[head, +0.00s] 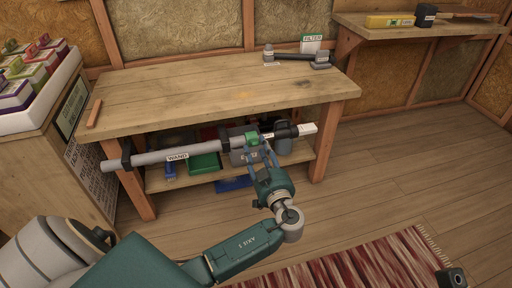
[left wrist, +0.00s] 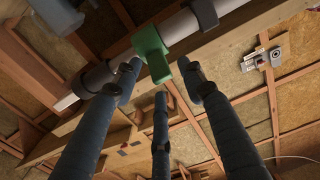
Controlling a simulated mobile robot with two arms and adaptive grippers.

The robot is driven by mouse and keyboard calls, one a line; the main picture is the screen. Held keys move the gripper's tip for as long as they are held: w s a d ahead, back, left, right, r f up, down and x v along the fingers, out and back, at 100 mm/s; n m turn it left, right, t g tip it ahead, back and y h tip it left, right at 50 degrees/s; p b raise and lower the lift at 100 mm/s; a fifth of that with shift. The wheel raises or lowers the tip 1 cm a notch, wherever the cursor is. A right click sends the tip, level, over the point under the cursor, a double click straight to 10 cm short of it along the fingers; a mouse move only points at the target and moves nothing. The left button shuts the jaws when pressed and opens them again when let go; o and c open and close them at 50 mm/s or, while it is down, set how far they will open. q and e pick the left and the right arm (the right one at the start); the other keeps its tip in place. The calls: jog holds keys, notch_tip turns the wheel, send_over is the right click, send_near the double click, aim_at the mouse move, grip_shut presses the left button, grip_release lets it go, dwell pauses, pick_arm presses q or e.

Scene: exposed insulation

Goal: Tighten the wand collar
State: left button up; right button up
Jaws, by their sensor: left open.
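The wand (head: 178,155) is a long grey tube with a WAND label, lying along the front of the workbench below its top. A green collar (head: 252,139) with a tab sits on it, right of the middle. The green collar also shows in the left wrist view (left wrist: 150,46), on the pale tube. My left gripper (head: 258,151) is just below and in front of the collar. Its three dark fingers (left wrist: 160,77) are spread open, with the collar's tab near their tips; whether any finger touches it I cannot tell. My right gripper is not in view.
The workbench (head: 200,88) bears a black-and-grey fitting (head: 295,56) and a FILTER card (head: 311,43). Bins stand on its lower shelf. A crate of boxes (head: 35,120) is at left, a wall shelf (head: 420,29) at right. The floor (head: 400,165) at right is clear beyond the rug (head: 350,262).

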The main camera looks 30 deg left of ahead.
aim_at(252, 139)
pick_arm(q)
jog(key=shift+x, duration=1.45)
grip_shut()
jog(key=shift+b, duration=0.3)
